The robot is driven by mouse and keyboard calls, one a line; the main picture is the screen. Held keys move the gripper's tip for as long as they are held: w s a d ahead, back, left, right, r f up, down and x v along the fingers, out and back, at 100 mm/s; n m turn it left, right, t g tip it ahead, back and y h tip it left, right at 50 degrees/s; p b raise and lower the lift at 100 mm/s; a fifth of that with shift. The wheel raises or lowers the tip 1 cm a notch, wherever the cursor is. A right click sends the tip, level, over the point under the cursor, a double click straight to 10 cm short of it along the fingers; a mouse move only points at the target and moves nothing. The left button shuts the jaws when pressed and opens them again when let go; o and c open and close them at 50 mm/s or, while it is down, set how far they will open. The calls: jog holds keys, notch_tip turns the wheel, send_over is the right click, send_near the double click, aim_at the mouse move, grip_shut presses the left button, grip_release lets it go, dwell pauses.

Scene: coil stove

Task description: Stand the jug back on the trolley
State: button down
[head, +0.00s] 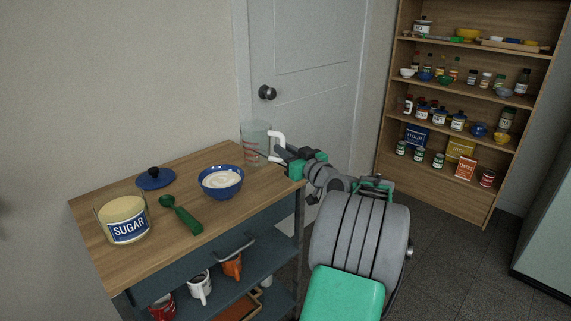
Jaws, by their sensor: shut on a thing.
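The clear jug (256,143) with red markings and a white handle is upright at the back right corner of the wooden trolley top (205,162). Its base appears at or just over the wood; I cannot tell whether it touches. My gripper (281,154) comes from the right and is shut on the jug's handle side. The fingertips are small and partly hidden against the handle.
A blue bowl of white contents (221,181), a blue lid (155,178), a green scoop (181,214) and a sugar canister (124,219) stand on the trolley. Mugs (200,287) sit on its lower shelf. A door (305,90) and a stocked shelf unit (463,175) stand behind.

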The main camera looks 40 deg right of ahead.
jog(key=shift+w+d+f, duration=0.1)
jog(key=shift+d+f, duration=0.1)
jog(key=shift+f, duration=0.55)
jog(key=shift+w+d+f, duration=0.1)
jog(key=shift+d+f, duration=0.1)
jog(key=shift+f, duration=0.55)
jog(key=shift+d+f, duration=0.2)
jog(key=shift+f, duration=0.55)
jog(key=shift+f+b, duration=0.15)
jog(key=shift+b, duration=0.3)
jog(key=c, duration=1.4)
grip_release()
jog(key=shift+r, duration=0.2)
jog(key=s, duration=0.4)
jog(key=s+a, duration=0.1)
jog(key=s, duration=0.3)
jog(key=s+a, duration=0.1)
jog(key=s, duration=0.3)
jog(key=shift+f, duration=0.1)
